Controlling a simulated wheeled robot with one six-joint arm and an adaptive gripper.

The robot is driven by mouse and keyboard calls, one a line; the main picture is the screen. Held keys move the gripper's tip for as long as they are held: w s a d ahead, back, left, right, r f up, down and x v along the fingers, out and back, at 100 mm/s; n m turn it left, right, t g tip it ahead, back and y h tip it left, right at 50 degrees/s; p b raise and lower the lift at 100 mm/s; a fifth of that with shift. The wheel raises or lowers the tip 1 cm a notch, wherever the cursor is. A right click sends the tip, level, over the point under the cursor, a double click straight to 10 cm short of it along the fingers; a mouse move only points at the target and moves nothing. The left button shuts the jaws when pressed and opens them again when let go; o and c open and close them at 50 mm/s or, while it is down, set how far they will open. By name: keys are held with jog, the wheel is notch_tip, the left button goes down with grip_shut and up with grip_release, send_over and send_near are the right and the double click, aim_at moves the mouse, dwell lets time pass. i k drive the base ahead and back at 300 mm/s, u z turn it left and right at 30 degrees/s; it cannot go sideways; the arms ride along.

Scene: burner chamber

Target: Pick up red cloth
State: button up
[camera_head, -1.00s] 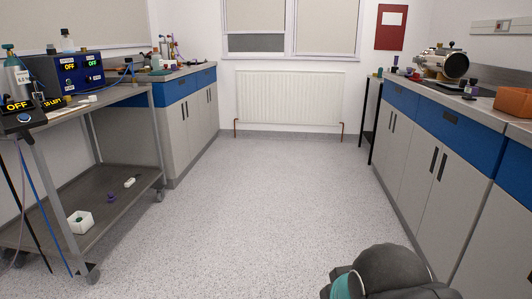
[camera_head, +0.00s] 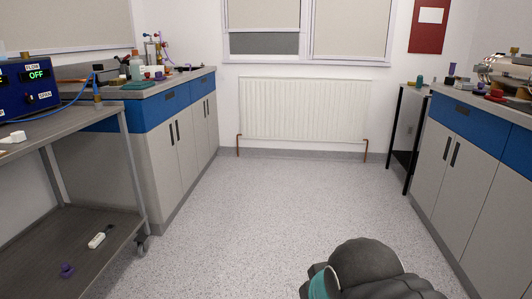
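I cannot make out a red cloth for certain in the head view. A small red item (camera_head: 158,75) sits on the far left counter, and another red item (camera_head: 496,94) sits on the right counter. Both are too small to identify. A dark green flat item (camera_head: 138,86), perhaps a folded cloth, lies near the front of the left counter. Part of my arm shows at the bottom right, but my gripper is out of view.
A grey cart (camera_head: 62,122) with a blue OFF-display box (camera_head: 42,92) stands close on the left. Cabinets (camera_head: 455,165) line the right. A small black-legged table (camera_head: 404,140) stands at the back right. The floor (camera_head: 270,220) between is clear up to the radiator (camera_head: 300,115).

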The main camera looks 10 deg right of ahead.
aim_at(497, 95)
jog(key=z, duration=0.15)
jog(key=i, duration=1.85)
jog(key=z, duration=1.3)
jog(key=i, duration=1.4)
jog(key=z, duration=1.1)
